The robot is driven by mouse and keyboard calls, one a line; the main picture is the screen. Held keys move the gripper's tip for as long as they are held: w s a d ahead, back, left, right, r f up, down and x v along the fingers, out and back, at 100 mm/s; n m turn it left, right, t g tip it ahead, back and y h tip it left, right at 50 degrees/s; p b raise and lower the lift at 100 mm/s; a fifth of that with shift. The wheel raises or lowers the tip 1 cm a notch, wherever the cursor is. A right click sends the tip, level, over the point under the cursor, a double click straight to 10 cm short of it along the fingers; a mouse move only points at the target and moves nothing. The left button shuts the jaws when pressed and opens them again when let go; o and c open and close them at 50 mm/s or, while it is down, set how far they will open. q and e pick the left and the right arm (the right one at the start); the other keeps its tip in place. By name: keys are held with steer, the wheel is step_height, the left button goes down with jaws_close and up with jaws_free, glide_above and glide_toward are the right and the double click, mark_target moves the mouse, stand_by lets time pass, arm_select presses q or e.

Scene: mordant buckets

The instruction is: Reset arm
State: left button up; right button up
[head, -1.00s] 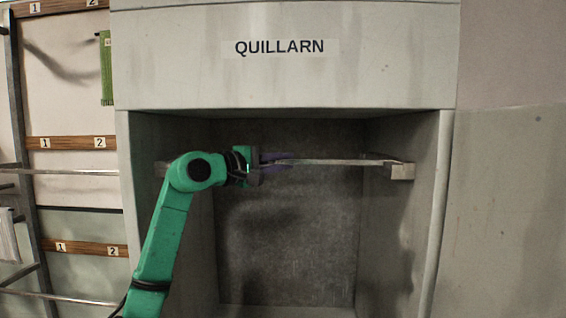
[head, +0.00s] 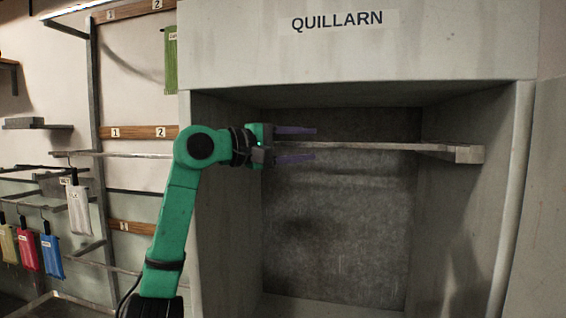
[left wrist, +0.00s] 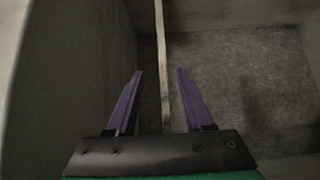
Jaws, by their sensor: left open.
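My left gripper (head: 305,145) is in front of the opening of the grey cabinet (head: 515,180) marked QUILLARN. Its two purple fingers are spread apart and hold nothing. A thin metal rail (head: 370,147) runs across inside the cabinet and ends in a block on the right wall. In the head view the rail lies behind the fingers, at a height between them. In the left wrist view (left wrist: 157,100) the open fingers show with the rail (left wrist: 161,50) running between them, touching neither. My right gripper is not in view.
To the left stands a rack with numbered wooden strips (head: 138,132) and metal rails. A white pouch (head: 80,208) and red, yellow-green and blue pouches (head: 51,256) hang there. A green cloth (head: 171,60) hangs higher up. The cabinet's inside below the rail looks empty.

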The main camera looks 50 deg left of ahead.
arm_select(q)
steer(key=s, duration=0.2)
steer(key=s+b, duration=0.1)
steer(key=s, duration=0.2)
steer(key=shift+s+a+b, duration=0.35)
steer(key=shift+a, duration=0.05)
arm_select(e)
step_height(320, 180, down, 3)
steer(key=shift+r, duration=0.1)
